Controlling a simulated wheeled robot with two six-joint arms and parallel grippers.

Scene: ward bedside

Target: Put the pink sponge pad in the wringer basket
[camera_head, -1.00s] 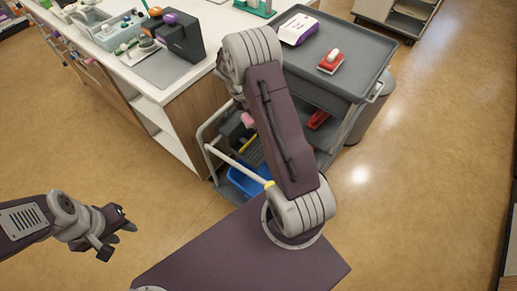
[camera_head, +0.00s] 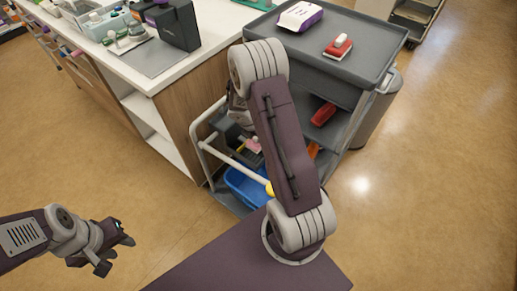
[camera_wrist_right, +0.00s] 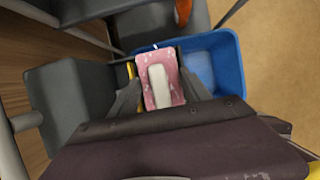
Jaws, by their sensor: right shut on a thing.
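The pink sponge pad (camera_wrist_right: 160,94) has a white block on its face. My right gripper (camera_wrist_right: 162,92) is shut on it, with a dark finger at each side. In the head view the pad (camera_head: 253,144) shows small beside my right arm, which hides most of that gripper. The dark grey wringer basket (camera_wrist_right: 72,95), with yellow parts, is beside the blue bucket (camera_wrist_right: 214,66). The pad overlaps the basket's edge and bucket in the wrist view; I cannot tell whether it touches. My left gripper (camera_head: 116,251) is open and empty over the floor.
A grey cart (camera_head: 310,52) carries a white and purple pack (camera_head: 300,16) and a red and white thing (camera_head: 338,46) on top. A white push handle (camera_head: 228,162) runs near the bucket. A counter (camera_head: 150,75) stands left, a grey bin (camera_head: 376,110) right.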

